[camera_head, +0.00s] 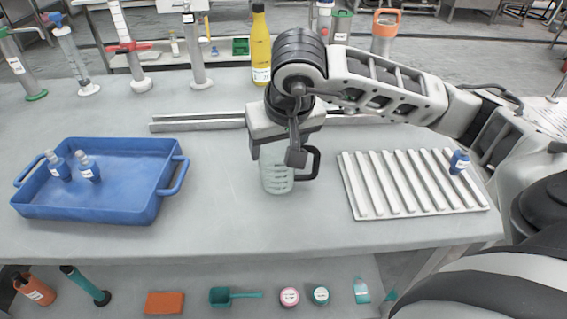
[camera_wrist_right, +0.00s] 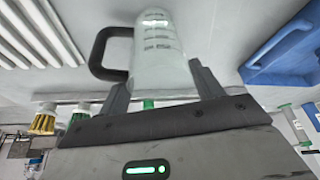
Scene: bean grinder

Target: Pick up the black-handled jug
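The black-handled jug (camera_head: 277,172) is a clear, ribbed measuring jug near the middle of the table in the head view. Its black handle (camera_head: 310,163) points right. My right gripper (camera_head: 284,150) comes down over the jug's upper part and hides its rim. In the right wrist view, the jug (camera_wrist_right: 160,45) lies between the two fingers of my right gripper (camera_wrist_right: 165,85), one on each side, with the handle beside the left finger. The fingers look close to its walls; I cannot tell whether they press on it. My left gripper is not in view.
A blue tray (camera_head: 95,212) with two small blue bottles stands left. A ribbed white rack (camera_head: 365,200) with a blue bottle is at right. A metal rail (camera_head: 195,124) lies behind the jug. A yellow bottle (camera_head: 261,50) and several stands line the back. The table front is clear.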

